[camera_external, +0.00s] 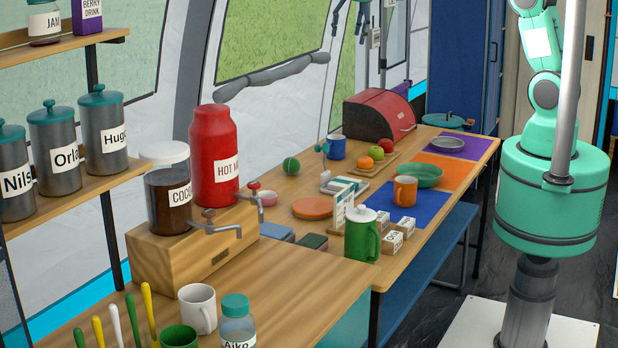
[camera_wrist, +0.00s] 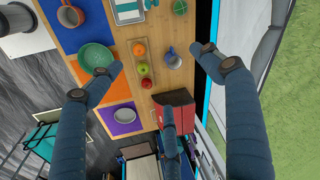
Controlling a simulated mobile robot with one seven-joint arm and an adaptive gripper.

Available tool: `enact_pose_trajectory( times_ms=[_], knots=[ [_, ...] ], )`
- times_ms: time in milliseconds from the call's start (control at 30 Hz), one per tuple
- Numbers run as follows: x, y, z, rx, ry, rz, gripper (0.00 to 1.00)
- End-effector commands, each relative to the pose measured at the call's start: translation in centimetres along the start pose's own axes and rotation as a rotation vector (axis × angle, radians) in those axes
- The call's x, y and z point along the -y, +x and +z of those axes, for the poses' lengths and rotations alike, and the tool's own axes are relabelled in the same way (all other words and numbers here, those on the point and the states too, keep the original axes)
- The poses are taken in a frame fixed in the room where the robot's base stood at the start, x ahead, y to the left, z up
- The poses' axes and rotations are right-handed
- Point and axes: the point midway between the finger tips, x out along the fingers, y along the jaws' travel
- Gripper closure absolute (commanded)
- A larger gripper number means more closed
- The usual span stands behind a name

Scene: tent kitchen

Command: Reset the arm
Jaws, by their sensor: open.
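My gripper (camera_wrist: 157,62) shows in the wrist view as several dark blue fingers spread wide apart. It is open, with nothing between the fingers. It hangs above the wooden table, over the fruit board (camera_wrist: 132,48) and near the red bread box (camera_wrist: 178,108). The height above the table is hard to judge.
The table (camera_external: 285,205) holds a green bowl (camera_external: 424,175), orange mug (camera_external: 405,190), green pitcher (camera_external: 362,235), red bread box (camera_external: 379,115) and blue mug (camera_external: 336,148). A front counter (camera_external: 300,285) carries a wooden drink stand (camera_external: 190,255). Dark floor lies between table and base.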

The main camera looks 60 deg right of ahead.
Motion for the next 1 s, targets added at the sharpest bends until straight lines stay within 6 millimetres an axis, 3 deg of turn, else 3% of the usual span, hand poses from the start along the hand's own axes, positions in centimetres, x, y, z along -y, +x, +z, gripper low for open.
enact_pose_trajectory(
  times_ms=[100,500,1000],
  knots=[
    [-0.7,-2.4,2.3,-0.012,-0.055,-0.015,0.21],
    [-4.0,-8.8,9.8,-0.052,-0.242,-0.056,0.21],
    [-9.9,-14.1,19.6,-0.112,-0.484,-0.106,0.21]
  ],
)
